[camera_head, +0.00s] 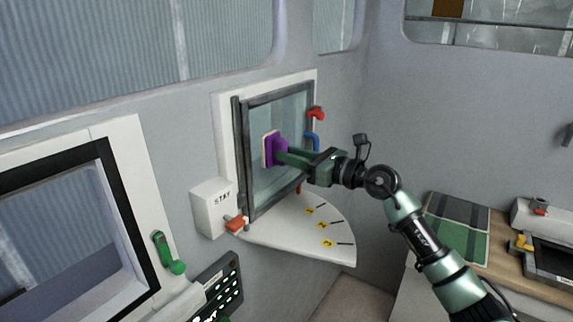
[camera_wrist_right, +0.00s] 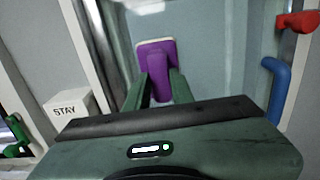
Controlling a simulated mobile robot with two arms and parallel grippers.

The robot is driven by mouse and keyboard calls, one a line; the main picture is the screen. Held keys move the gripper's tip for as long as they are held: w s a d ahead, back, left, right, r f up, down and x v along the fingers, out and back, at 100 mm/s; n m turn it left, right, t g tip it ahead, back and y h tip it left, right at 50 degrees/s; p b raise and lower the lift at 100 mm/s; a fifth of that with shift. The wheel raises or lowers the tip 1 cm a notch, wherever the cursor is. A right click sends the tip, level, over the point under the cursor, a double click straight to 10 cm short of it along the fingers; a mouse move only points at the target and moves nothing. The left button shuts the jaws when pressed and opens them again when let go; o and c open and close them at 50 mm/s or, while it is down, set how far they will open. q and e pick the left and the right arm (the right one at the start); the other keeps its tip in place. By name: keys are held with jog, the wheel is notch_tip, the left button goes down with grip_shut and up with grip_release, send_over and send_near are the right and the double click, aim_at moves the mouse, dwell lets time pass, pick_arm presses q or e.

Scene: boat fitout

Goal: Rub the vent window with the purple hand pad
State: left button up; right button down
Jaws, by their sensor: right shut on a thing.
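The vent window (camera_head: 265,185) is a grey-framed pane hinged in a white frame on the wall; its glass (camera_wrist_right: 210,45) also fills the back of the right wrist view. The purple hand pad (camera_head: 271,149) has a pale face turned toward the glass. My right gripper (camera_head: 281,156) is shut on the pad's purple handle, which shows between its fingers in the right wrist view (camera_wrist_right: 154,70). The pad is at the glass, left of its middle; I cannot tell whether it touches. My left gripper is not in view.
A white STAY box (camera_head: 213,207) with an orange lever (camera_head: 236,224) sits left of the window. A quarter-round white shelf (camera_head: 300,232) with yellow markers lies below. Red (camera_head: 316,113) and blue (camera_head: 313,140) handles are on the right. A counter (camera_head: 507,245) stands at right.

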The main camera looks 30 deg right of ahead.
jog(key=w+d+b, duration=0.3)
jog(key=d+b, duration=0.2)
jog(key=d, duration=0.4)
jog(key=shift+w, duration=0.35)
dwell(0.4)
jog(key=b+v, duration=0.5)
jog(key=v, duration=0.1)
dwell(0.5)
